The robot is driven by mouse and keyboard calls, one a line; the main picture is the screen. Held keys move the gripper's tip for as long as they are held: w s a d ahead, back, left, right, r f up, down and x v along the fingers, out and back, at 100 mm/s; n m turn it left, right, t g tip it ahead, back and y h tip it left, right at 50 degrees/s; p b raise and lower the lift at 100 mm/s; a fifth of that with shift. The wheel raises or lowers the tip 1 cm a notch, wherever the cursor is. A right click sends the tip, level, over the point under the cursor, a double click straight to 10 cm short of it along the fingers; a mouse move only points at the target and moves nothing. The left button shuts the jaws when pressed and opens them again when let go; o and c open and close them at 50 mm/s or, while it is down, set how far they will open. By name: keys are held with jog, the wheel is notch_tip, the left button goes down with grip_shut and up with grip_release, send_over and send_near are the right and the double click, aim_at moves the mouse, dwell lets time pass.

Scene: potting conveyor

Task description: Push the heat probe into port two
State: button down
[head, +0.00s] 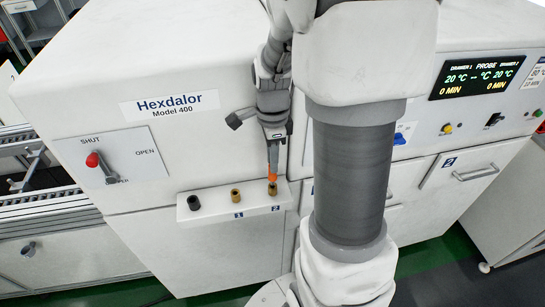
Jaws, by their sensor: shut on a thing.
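My gripper (273,165) points down in the head view and is shut on the heat probe (272,178), of which a small orange part shows below the fingers. The probe is right above port two (273,189), the brass-coloured socket at the right of a white ledge (220,209), by the label 2. I cannot tell whether the probe's tip is inside the port or just over it. Port one (235,195), also brass-coloured, is to its left by the label 1.
A dark socket (194,202) is at the ledge's left end. A red-knobbed lever (93,160) marked SHUT and OPEN is on the white Hexdalor machine (110,55). A display (478,75) reads 20 °C for both drawers and no value for the probe. A conveyor (35,195) is at left.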

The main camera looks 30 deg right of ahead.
jog(key=shift+f+b, duration=1.1)
jog(key=shift+f, duration=0.45)
jog(key=c, duration=0.7)
grip_release()
jog(key=shift+o, duration=0.2)
notch_tip(320, 180, up, 18)
jog(key=shift+f+p, duration=0.25)
jog(key=shift+p, duration=0.05)
